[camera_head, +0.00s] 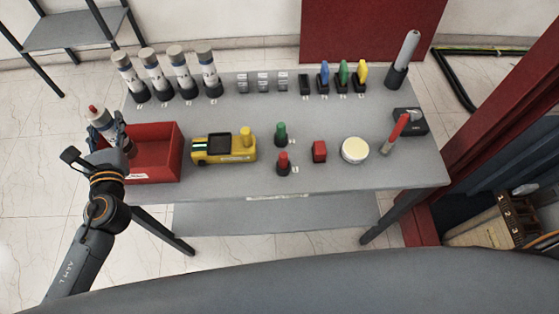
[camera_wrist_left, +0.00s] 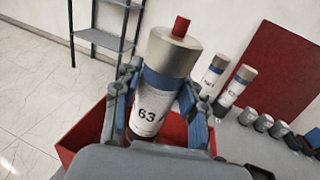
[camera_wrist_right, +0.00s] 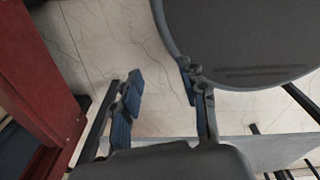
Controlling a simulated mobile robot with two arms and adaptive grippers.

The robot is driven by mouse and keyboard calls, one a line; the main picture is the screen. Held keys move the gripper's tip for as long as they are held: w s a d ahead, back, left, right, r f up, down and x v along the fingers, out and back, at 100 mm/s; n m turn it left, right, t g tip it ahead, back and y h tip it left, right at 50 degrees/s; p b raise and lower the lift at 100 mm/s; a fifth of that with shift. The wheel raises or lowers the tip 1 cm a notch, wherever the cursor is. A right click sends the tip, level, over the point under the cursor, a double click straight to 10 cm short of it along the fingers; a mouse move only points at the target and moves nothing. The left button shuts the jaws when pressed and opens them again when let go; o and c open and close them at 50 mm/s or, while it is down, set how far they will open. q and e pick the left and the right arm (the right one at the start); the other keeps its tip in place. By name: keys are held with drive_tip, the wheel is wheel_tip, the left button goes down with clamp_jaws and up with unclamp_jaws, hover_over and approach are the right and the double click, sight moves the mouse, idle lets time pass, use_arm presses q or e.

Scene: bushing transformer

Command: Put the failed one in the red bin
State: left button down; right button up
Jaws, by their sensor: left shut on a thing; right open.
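The red bin (camera_head: 160,152) stands at the left end of the grey table in the head view. My left gripper (camera_head: 112,138) is at the bin's left side. It is shut on a white cylinder with a blue band, a grey cap and a red tip (camera_head: 101,117). The left wrist view shows this cylinder (camera_wrist_left: 158,90) upright between the fingers, with "63" on its label and red bin walls (camera_wrist_left: 85,140) below and behind. The bin's inside is mostly hidden there. My right gripper (camera_wrist_right: 160,95) is open and empty, with floor behind it in the right wrist view.
Several similar cylinders (camera_head: 180,72) stand in black holders along the table's back left. A yellow tester (camera_head: 222,150) sits right of the bin. Green and red pieces, a white round container (camera_head: 355,150) and a grey rod (camera_head: 404,58) are farther right. A shelf (camera_head: 75,28) stands behind left.

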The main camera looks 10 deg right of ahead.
use_arm(q)
wheel_tip(320, 180, down, 4)
drive_tip(key=b, duration=0.4)
drive_tip(key=shift+f+b, duration=0.3)
drive_tip(key=shift+f, duration=0.05)
drive_tip(key=shift+r, duration=0.1)
drive_tip(key=c, duration=0.9)
unclamp_jaws()
drive_tip(key=shift+o, duration=1.1)
use_arm(e)
drive_tip(key=f, duration=0.3)
drive_tip(key=w+f, duration=0.1)
drive_tip(key=f, duration=0.1)
drive_tip(key=shift+a+f, duration=0.1)
drive_tip(key=shift+a, duration=0.3)
drive_tip(key=shift+d, duration=0.1)
use_arm(q)
drive_tip(key=s+d, duration=0.2)
drive_tip(key=s, duration=1)
drive_tip(key=shift+d, duration=0.15)
use_arm(e)
drive_tip(key=shift+w, duration=0.1)
